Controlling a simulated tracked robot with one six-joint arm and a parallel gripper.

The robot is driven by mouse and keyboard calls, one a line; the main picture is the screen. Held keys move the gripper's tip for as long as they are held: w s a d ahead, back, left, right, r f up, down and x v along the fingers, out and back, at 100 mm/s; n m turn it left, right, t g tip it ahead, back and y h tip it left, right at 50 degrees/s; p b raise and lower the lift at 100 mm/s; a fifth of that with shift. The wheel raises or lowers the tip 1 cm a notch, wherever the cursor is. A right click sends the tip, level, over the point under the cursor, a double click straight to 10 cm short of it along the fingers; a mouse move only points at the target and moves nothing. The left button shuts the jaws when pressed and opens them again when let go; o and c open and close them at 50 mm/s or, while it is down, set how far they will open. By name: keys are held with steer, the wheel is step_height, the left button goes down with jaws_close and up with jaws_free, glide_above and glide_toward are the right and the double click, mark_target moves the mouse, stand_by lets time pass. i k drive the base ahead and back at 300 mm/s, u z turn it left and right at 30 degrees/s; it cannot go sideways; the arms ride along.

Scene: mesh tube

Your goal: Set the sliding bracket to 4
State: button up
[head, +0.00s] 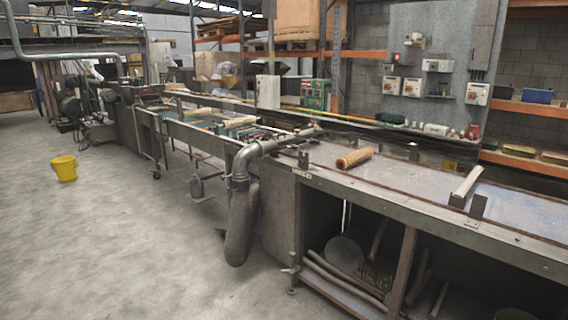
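I cannot tell for sure which part is the sliding bracket. A small dark upright bracket (478,207) stands on the bench top at the right, close to the front edge. A pale bar with a dark end (466,187) lies slanted just left of it. Another small dark upright bracket (304,160) stands further left on the same bench. A small pale label (302,173) is on the bench's front edge below that one; its marks are too small to read. No scale or number 4 can be made out. My gripper is not in view.
The long metal bench (400,203) runs from right to far left. A wooden roller (354,158) lies on it. A thick grey pipe (240,200) bends down over its front side. A yellow bucket (64,168) stands on the floor. The concrete floor (110,250) at left is open.

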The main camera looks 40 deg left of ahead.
mark_target(303, 161)
steer(key=u, duration=1.3)
steer(key=k, duration=1.25)
steer(key=z, duration=0.25)
steer(key=i, duration=1.8)
steer(key=z, duration=0.15)
